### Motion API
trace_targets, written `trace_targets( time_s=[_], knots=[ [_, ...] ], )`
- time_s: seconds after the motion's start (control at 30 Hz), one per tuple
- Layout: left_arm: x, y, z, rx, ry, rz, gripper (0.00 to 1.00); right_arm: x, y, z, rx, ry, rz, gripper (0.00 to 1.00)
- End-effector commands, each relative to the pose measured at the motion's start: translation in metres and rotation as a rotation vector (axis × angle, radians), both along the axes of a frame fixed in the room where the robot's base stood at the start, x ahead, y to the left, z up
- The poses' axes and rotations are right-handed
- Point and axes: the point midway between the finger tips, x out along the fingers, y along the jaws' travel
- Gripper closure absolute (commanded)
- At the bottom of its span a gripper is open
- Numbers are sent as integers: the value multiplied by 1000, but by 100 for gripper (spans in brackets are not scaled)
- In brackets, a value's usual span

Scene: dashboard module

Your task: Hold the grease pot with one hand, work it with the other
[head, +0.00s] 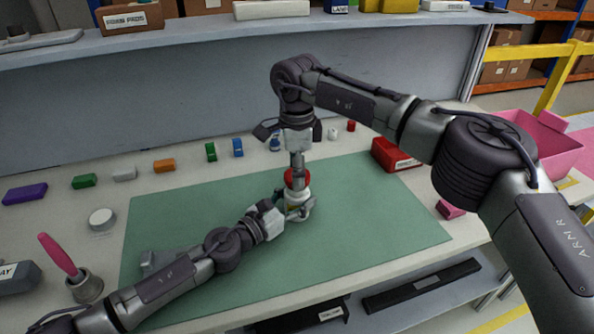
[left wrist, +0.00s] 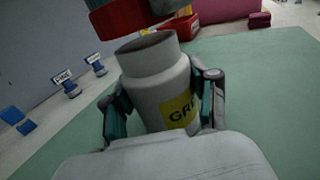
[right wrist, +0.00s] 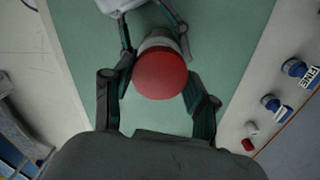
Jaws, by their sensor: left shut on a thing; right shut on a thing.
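The grease pot (head: 297,200) is a pale grey bottle with a yellow label, over the green mat. My left gripper (head: 290,212) is shut around its body; in the left wrist view the pot (left wrist: 158,85) stands between the fingers with its round neck open on top. The red lid (head: 297,179) is apart from the pot, just above its neck, as the left wrist view shows the lid (left wrist: 130,17) clear of the rim. My right gripper (right wrist: 157,95) is shut on the lid from above. The lid (right wrist: 160,74) hides most of the pot in the right wrist view.
The green mat (head: 385,225) is mostly clear. Several small coloured blocks and labelled bottles line the table behind it. A red box (head: 392,154) and a pink bin (head: 540,140) are at the right. A pink-handled tool in a holder (head: 86,287) stands at the left.

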Motion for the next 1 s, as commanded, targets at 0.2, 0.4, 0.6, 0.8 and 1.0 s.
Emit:
trace_targets(
  time_s=[0.2,0.4,0.6,0.8,1.0],
  knots=[
    [0,0,-1,0,1,0,100,0,0,19,0,-3,0,84],
    [0,0,-1,0,1,0,100,0,0,39,1,-1,0,84],
    [0,0,-1,0,1,0,39,0,0,40,0,0,1,84],
    [0,0,0,0,1,0,12,0,0,39,0,0,0,84],
    [0,0,0,0,0,0,12,0,0,39,0,0,0,84]
  ],
)
